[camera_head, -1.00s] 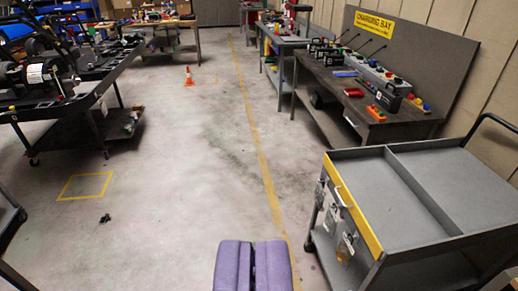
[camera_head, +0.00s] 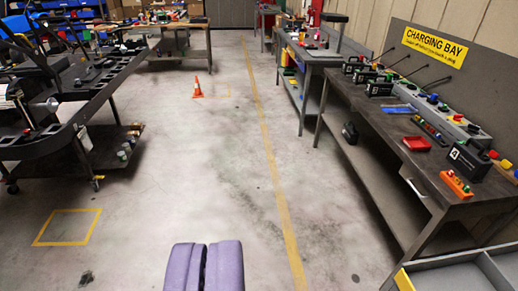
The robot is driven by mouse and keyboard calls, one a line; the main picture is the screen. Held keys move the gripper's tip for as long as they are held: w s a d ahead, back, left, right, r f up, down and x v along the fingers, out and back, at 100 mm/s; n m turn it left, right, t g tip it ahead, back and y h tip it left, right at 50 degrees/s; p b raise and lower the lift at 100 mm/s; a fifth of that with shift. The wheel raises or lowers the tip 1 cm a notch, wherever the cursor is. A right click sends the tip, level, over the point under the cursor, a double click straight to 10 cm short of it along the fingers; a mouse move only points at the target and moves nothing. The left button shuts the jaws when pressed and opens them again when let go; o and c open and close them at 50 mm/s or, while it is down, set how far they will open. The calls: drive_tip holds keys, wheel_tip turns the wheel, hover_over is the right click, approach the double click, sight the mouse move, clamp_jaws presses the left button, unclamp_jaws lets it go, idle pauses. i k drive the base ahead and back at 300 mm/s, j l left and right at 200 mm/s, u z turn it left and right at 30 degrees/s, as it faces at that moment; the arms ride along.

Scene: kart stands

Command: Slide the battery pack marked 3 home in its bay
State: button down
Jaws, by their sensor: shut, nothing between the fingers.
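My gripper (camera_head: 208,268), with two purple fingers, is shut and empty over the open floor at the bottom of the view. A black battery pack (camera_head: 467,161) with a small white mark stands at the near end of the charging bench (camera_head: 345,110). More dark packs (camera_head: 379,87) stand further back along the bench. The marks are too small to read, so I cannot tell which pack is 3. A kart (camera_head: 30,110) sits on a dark stand at the left, partly cut off. I cannot make out its battery bay.
A grey tray cart (camera_head: 455,276) with a yellow edge is at the lower right corner. An orange cone (camera_head: 197,88) stands further up the floor. A yellow floor line (camera_head: 270,150) runs ahead, and the middle floor is clear. A red tray (camera_head: 417,143) lies on the bench.

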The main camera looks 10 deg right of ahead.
sight(382, 88)
drive_tip(key=i, duration=0.65)
drive_tip(key=i+z, duration=0.15)
drive_tip(key=i, duration=0.55)
drive_tip(key=i+j, duration=0.1)
drive_tip(key=i, duration=0.55)
drive_tip(key=i+j+z, duration=0.1)
drive_tip(key=i, duration=0.55)
drive_tip(key=i+l+z, duration=0.15)
drive_tip(key=i+z, duration=0.85)
drive_tip(key=i+j+z, duration=0.45)
drive_tip(key=i, duration=0.15)
drive_tip(key=i+j+z, duration=0.3)
drive_tip(key=i+z, duration=0.2)
drive_tip(key=i+j+z, duration=0.65)
drive_tip(key=j, duration=0.25)
drive_tip(key=i+l, duration=0.05)
drive_tip(key=i, duration=0.05)
